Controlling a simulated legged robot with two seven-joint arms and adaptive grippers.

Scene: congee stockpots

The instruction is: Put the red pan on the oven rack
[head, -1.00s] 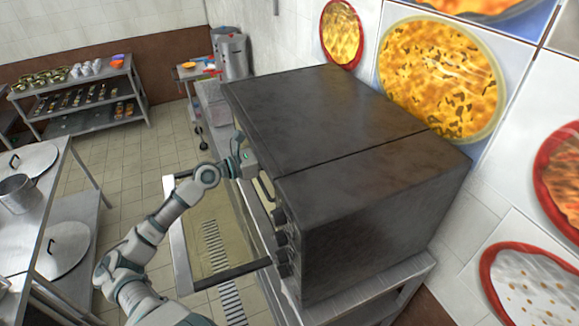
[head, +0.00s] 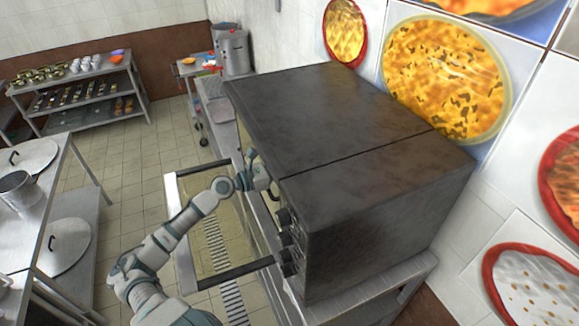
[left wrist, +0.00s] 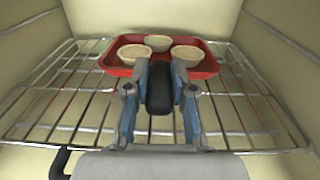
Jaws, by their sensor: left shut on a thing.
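The red pan (left wrist: 207,64) shows in the left wrist view inside the oven, with pale round bowl-like pieces in it. Its black handle (left wrist: 158,90) points toward me. My left gripper (left wrist: 159,75) is shut on this handle. The pan is over the wire oven rack (left wrist: 70,100), toward its back; I cannot tell if it touches the wires. In the head view my left gripper (head: 268,188) is at the oven's open front, and the oven body hides the pan. My right gripper is not in view.
The dark oven (head: 340,120) stands on a metal table against the tiled wall. Its door (head: 182,240) is folded down under my left arm. Knobs (head: 287,240) line its front edge. A steel table with pots and lids (head: 68,245) stands at left.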

